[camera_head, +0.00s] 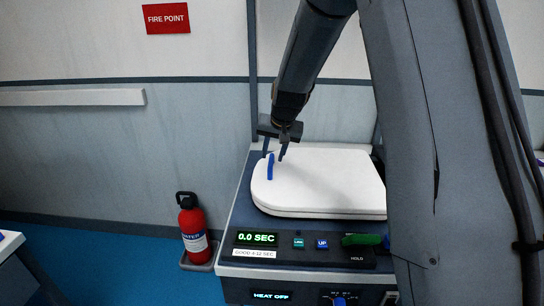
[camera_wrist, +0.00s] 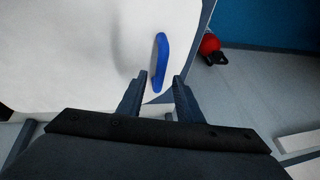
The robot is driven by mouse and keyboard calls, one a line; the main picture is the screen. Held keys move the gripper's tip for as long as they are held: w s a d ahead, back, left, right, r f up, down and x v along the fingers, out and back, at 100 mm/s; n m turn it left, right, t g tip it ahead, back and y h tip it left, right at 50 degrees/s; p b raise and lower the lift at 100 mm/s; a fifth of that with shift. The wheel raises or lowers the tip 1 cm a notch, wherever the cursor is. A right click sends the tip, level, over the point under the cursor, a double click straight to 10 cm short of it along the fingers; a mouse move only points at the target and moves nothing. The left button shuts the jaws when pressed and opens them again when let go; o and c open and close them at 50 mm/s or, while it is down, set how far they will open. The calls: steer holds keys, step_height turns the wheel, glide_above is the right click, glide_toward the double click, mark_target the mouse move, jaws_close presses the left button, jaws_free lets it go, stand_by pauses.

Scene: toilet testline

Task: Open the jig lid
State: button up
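The jig lid (camera_head: 325,182) is a white toilet-seat lid lying flat and closed on the jig (camera_head: 240,205). A blue handle (camera_head: 270,167) stands on its left part. In the wrist view the blue handle (camera_wrist: 160,62) shows just ahead of my fingertips, over the white lid (camera_wrist: 75,55). My gripper (camera_head: 274,156) is above the lid, right by the handle. In the wrist view my gripper (camera_wrist: 154,84) is open, with the handle's near end close to the gap between the fingers. I cannot tell whether the fingers touch the handle.
The jig front has a display reading 0.0 SEC (camera_head: 257,238), small buttons (camera_head: 310,243) and a green handle (camera_head: 362,240). A red fire extinguisher (camera_head: 194,228) stands on the left. A wall (camera_head: 120,130) is behind. My arm hides the jig's right side.

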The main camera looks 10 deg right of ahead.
steer(key=shift+x, duration=1.1)
jaws_close()
steer(key=shift+r, duration=0.1)
